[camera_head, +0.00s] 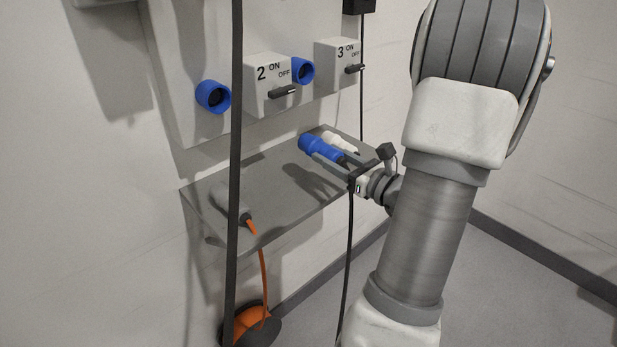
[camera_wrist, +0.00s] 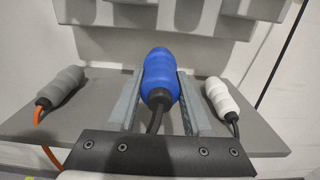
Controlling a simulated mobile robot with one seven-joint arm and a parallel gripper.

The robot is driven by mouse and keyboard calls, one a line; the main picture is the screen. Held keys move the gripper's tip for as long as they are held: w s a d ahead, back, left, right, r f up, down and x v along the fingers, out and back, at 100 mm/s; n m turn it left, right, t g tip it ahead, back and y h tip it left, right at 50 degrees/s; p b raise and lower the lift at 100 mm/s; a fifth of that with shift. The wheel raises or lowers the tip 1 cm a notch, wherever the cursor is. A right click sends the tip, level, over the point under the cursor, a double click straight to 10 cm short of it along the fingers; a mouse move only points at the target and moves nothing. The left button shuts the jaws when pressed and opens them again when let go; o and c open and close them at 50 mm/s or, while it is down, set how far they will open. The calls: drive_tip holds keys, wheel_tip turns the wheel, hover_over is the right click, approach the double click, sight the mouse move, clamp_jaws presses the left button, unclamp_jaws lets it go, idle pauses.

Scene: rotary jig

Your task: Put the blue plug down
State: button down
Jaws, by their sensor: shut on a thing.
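The blue plug (camera_head: 320,148) is a ribbed blue cylinder with a dark cable end. My gripper (camera_head: 331,158) is shut on it, over the right part of the grey shelf (camera_head: 270,185). In the wrist view the blue plug (camera_wrist: 160,78) sits between the two grey fingers of my gripper (camera_wrist: 160,95), its nose pointing to the wall and its black cable running back toward my wrist. A shadow lies on the shelf to the left below the plug, so it seems held above the surface. The exact gap cannot be told.
A white plug (camera_wrist: 222,97) lies on the shelf right of the blue one. A grey plug (camera_wrist: 62,88) with an orange cable lies at the left. Blue sockets (camera_head: 213,96) and switch boxes (camera_head: 272,84) are on the panel above. A dark vertical cable (camera_head: 235,150) crosses the head view.

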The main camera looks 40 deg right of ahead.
hover_over(310, 184)
wheel_tip(310, 184, down, 3)
drive_tip(key=shift+f+b, duration=0.1)
drive_tip(key=shift+b, duration=0.25)
drive_tip(key=shift+f+b, duration=0.6)
drive_tip(key=shift+f, duration=1.4)
drive_tip(key=shift+f, duration=0.1)
drive_tip(key=shift+f, duration=0.15)
drive_tip(key=shift+c, duration=1.6)
unclamp_jaws()
drive_tip(key=shift+r, duration=0.35)
drive_tip(key=s+d, duration=0.1)
drive_tip(key=s, duration=1.1)
drive_tip(key=shift+f+p, duration=0.15)
drive_tip(key=shift+p, duration=0.3)
